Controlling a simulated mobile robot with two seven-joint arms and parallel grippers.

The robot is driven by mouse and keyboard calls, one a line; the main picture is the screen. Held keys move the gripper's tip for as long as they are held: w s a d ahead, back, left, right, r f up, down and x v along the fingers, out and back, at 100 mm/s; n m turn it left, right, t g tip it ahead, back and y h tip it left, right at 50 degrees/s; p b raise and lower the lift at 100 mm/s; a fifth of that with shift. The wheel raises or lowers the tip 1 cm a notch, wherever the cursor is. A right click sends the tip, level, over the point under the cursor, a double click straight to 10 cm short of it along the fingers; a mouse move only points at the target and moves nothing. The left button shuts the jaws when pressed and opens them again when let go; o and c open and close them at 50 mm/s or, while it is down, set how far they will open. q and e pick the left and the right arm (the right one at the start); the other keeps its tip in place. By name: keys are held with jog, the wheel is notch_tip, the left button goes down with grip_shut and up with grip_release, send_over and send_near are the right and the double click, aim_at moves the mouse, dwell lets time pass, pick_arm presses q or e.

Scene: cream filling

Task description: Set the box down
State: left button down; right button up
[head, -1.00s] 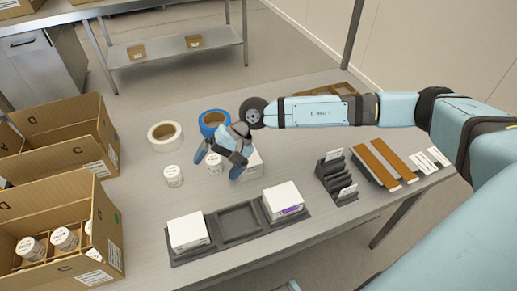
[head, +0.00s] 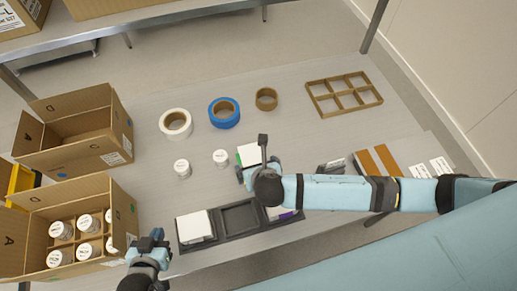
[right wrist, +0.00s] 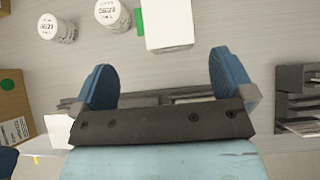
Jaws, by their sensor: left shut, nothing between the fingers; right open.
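A white box with a green end (head: 249,154) lies on the table beside two white jars; it also shows in the right wrist view (right wrist: 166,22). My right gripper (head: 260,170) is open and empty, with the box beyond its fingertips in the right wrist view (right wrist: 160,75). A dark tray (head: 240,217) holds a white box (head: 195,226) in its left compartment. Its middle compartment is empty. A white box with a purple mark (head: 284,213) in its right compartment is partly hidden by my right arm. My left gripper (head: 150,241) is shut and empty, left of the tray.
Two open cartons (head: 75,137) stand at the left; the nearer carton (head: 122,222) holds several white jars. Tape rolls (head: 224,113) and a brown divider grid (head: 344,95) lie at the back. A dark rack (right wrist: 297,98) is right of my right gripper.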

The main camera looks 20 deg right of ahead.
aim_at(250, 157)
jog(key=x, duration=0.9)
jog(key=p+x, duration=0.1)
jog(key=x, duration=0.3)
jog(key=shift+s+d+f, duration=0.1)
jog(key=shift+d+f, duration=0.1)
jog(key=shift+f, duration=0.3)
jog(key=c, duration=0.6)
jog(key=shift+r, duration=0.1)
